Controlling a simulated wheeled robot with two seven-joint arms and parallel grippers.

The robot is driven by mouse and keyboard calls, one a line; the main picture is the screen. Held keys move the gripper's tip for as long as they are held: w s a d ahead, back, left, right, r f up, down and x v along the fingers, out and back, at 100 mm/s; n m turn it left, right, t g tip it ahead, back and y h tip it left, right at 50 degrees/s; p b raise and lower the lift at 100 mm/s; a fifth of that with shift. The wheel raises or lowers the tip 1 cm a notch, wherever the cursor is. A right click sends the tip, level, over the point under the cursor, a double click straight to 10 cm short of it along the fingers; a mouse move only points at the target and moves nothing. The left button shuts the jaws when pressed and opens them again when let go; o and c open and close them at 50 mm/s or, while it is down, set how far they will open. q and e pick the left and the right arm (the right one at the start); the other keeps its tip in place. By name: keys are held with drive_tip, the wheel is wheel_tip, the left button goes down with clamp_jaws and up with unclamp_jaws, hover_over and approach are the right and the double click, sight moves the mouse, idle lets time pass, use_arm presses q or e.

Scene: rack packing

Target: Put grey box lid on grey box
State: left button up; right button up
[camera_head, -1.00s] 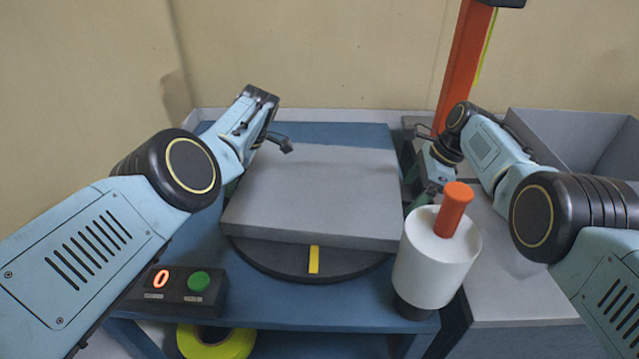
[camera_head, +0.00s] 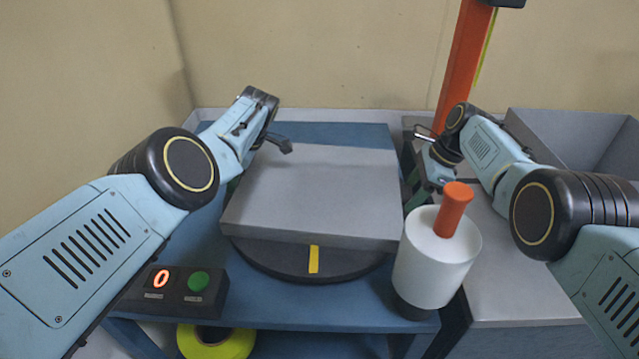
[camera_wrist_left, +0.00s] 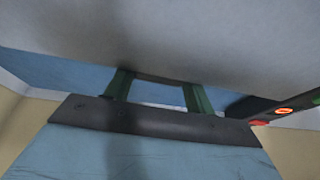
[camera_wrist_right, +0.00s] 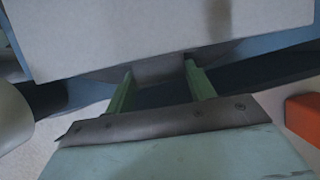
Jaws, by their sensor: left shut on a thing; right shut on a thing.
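A flat grey slab, which looks like the grey box lid (camera_head: 315,190), sits over the dark round turntable (camera_head: 285,262) in the head view. Whether a grey box lies under it I cannot tell. My left gripper (camera_wrist_left: 158,82) is shut on the lid at its left side; the lid's pale face fills the top of the left wrist view (camera_wrist_left: 160,30). My right gripper (camera_wrist_right: 160,72) is shut on the lid at its right side, and the lid shows large in the right wrist view (camera_wrist_right: 150,35). In the head view the fingertips are mostly hidden.
A white cylinder with an orange handle (camera_head: 436,255) stands close to the lid's front right corner. A button box (camera_head: 178,290) is at the front left of the blue table (camera_head: 350,315). An open grey bin (camera_head: 570,135) stands at right, near an orange post (camera_head: 466,65).

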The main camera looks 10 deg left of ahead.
use_arm(q)
drive_tip(key=shift+r, duration=0.15)
use_arm(e)
drive_tip(key=shift+r, duration=0.1)
